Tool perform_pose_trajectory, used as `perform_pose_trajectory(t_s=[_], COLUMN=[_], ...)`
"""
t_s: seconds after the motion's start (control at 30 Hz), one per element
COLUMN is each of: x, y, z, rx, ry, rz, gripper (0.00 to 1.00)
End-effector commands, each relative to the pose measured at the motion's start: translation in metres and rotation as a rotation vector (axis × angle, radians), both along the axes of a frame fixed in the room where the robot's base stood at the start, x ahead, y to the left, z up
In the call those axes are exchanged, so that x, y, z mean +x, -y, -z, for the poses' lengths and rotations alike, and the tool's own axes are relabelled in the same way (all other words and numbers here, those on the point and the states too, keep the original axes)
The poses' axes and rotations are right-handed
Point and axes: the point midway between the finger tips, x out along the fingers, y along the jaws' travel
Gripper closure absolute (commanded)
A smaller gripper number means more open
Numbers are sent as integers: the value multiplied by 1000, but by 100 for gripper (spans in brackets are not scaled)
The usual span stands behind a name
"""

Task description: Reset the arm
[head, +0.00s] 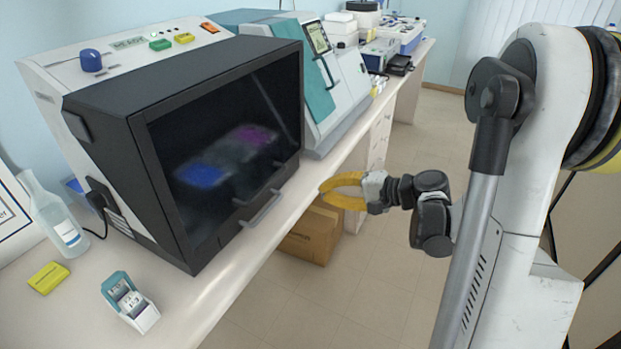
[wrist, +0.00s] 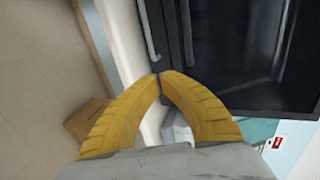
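My gripper (head: 324,191) has yellow fingers and hangs in the air in front of the bench, to the right of the staining machine's door handle. In the wrist view my gripper (wrist: 159,76) has its fingertips together, with nothing between them. My arm stands upright at the right of the head view and bends down toward the gripper.
A staining machine (head: 100,105) with a dark glass door (head: 225,150) and a metal handle (head: 262,208) stands on the bench. A slide box (head: 130,302), a yellow block (head: 48,277) and a bottle (head: 58,222) are at left. A cardboard box (head: 312,235) sits below; floor right of it is clear.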

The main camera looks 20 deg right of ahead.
Motion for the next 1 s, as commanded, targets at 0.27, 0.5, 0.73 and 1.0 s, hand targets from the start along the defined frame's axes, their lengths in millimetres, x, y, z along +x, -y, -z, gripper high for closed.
perform_pose_trajectory(t_s=[0.27,0.5,0.73,1.0], x=[-19,-21,-52,-123], y=[15,-1,-63,-106], z=[-2,-6,-18,-31], rx=[0,-52,-352,-807], ry=[0,-28,-129,-147], rz=[0,-22,-119,-264], gripper=[100,100,100,100])
